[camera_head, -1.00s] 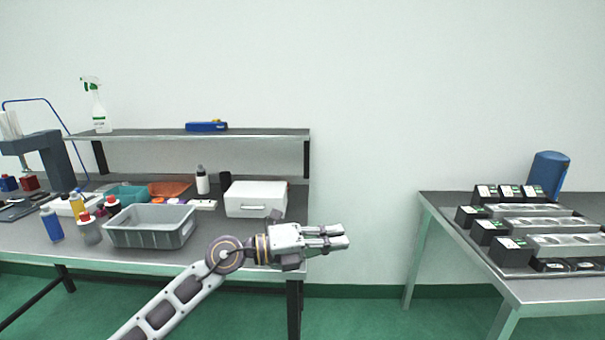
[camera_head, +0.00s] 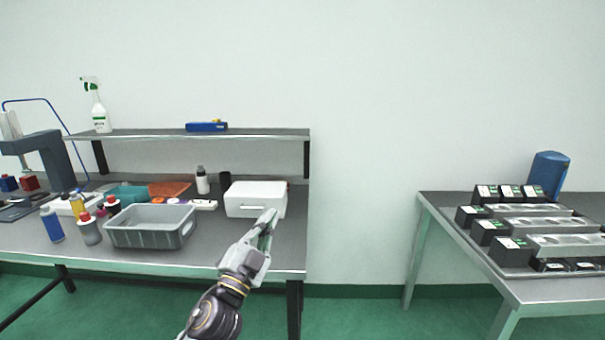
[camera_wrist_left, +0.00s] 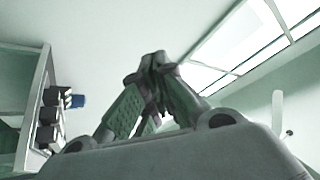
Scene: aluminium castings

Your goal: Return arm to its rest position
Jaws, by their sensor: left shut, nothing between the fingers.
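My left gripper (camera_head: 266,224) is in the head view, in front of the left table's right part, pointing up and away. Its fingers are together with nothing between them. In the left wrist view, the closed fingertips (camera_wrist_left: 154,62) meet in the middle with the ceiling and wall behind them. In the head view the gripper overlaps the lower right of the white drawer box (camera_head: 256,197); whether they touch cannot be told. My right gripper is not in view.
The left table (camera_head: 215,260) holds a grey bin (camera_head: 150,232), several bottles and small trays, under a shelf (camera_head: 250,134). The right table (camera_head: 535,289) holds black boxes and metal castings; a blue bin (camera_head: 548,175) is behind. Between the tables is a free gap.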

